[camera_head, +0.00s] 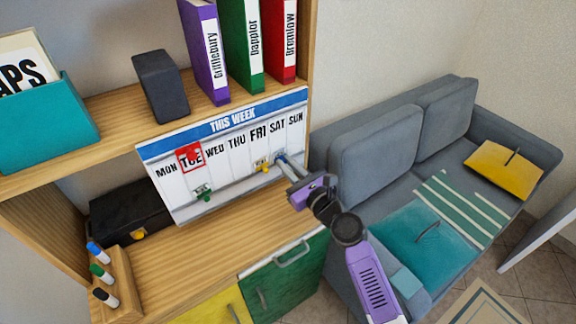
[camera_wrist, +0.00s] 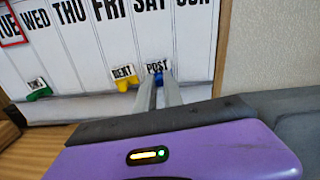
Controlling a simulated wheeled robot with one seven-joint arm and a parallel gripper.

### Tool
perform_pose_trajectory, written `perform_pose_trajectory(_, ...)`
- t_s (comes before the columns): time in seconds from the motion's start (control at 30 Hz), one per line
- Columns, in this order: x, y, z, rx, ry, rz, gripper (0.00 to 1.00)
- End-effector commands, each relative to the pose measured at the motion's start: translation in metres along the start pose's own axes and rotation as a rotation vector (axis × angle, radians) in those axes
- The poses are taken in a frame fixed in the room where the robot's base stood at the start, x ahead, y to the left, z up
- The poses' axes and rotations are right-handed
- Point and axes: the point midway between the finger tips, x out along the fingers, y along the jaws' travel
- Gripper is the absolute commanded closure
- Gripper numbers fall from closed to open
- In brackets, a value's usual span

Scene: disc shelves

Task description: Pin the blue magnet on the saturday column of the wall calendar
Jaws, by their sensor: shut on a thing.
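The wall calendar (camera_head: 228,170), headed "THIS WEEK", stands in the shelf opening with day columns MON to SUN. My gripper (camera_head: 283,160) reaches to its lower right part, and its two fingers also show in the wrist view (camera_wrist: 158,84). They are shut on the blue magnet (camera_wrist: 158,77), which carries a "POST" label (camera_wrist: 157,67). The magnet is in front of the lower SAT column, below the word SAT (camera_wrist: 149,5). I cannot tell whether it touches the board. The fingers hide part of the magnet.
A yellow magnet (camera_wrist: 125,85) labelled "RENT" is close left, low under FRI. A green magnet (camera_head: 203,192) sits low farther left. A red frame (camera_head: 190,157) surrounds TUE. The shelf top (camera_head: 190,250) before the board is mostly clear. A grey sofa (camera_head: 380,150) stands right.

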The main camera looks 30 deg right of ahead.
Motion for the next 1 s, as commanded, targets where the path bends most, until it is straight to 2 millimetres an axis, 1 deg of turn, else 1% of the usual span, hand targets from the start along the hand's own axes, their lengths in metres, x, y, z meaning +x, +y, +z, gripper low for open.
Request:
perform_pose_trajectory(0.17, 0.000, 0.000, 0.000, 0.000, 0.000, 0.000, 1.00)
perform_pose_trajectory(0.2, 0.000, 0.000, 0.000, 0.000, 0.000, 0.000, 0.86)
perform_pose_trajectory(0.27, 0.000, 0.000, 0.000, 0.000, 0.000, 0.000, 0.74)
perform_pose_trajectory(0.3, 0.000, 0.000, 0.000, 0.000, 0.000, 0.000, 0.67)
perform_pose_trajectory(0.33, 0.000, 0.000, 0.000, 0.000, 0.000, 0.000, 0.63)
perform_pose_trajectory(0.67, -0.002, 0.000, -0.001, 0.000, 0.001, 0.000, 0.63)
perform_pose_trajectory(0.77, -0.011, 0.000, -0.001, 0.000, 0.001, 0.000, 0.63)
perform_pose_trajectory(1.0, -0.050, 0.000, -0.002, 0.000, 0.001, 0.000, 0.63)
